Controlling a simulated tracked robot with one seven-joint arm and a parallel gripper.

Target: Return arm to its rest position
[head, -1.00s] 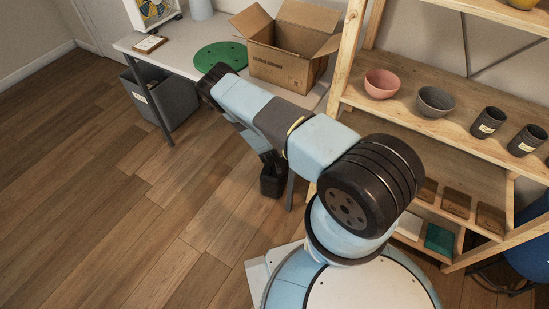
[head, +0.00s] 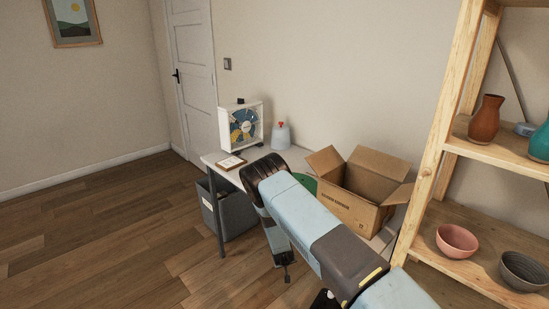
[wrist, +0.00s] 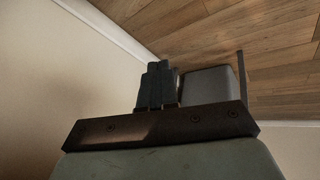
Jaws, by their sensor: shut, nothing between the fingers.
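My arm (head: 315,222) reaches from the lower right toward the desk in the head view, with its dark elbow in front of the desk.
A grey bin (head: 237,215) stands below. A wooden shelf (head: 432,165) with bowls is close on the right. Floor at left is clear.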

